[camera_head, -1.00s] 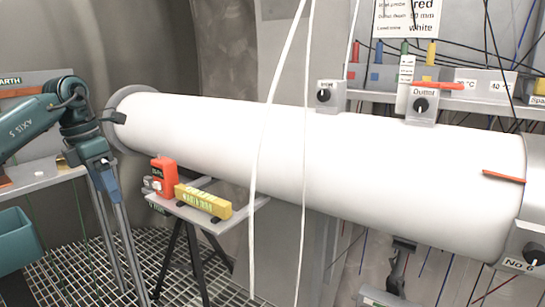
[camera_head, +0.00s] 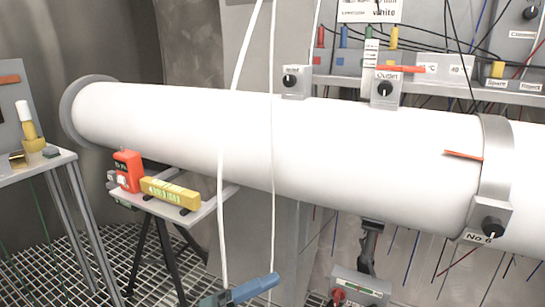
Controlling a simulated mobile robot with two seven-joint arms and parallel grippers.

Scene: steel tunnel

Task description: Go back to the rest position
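My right gripper is not in view.
A long white pipe (camera_head: 300,150) crosses the view, with switches labelled Outlet (camera_head: 385,90) and No 6 (camera_head: 492,226). A stand (camera_head: 215,203) holds a red device (camera_head: 128,170) and a yellow level (camera_head: 170,194). A left table (camera_head: 62,158) carries yellow items.

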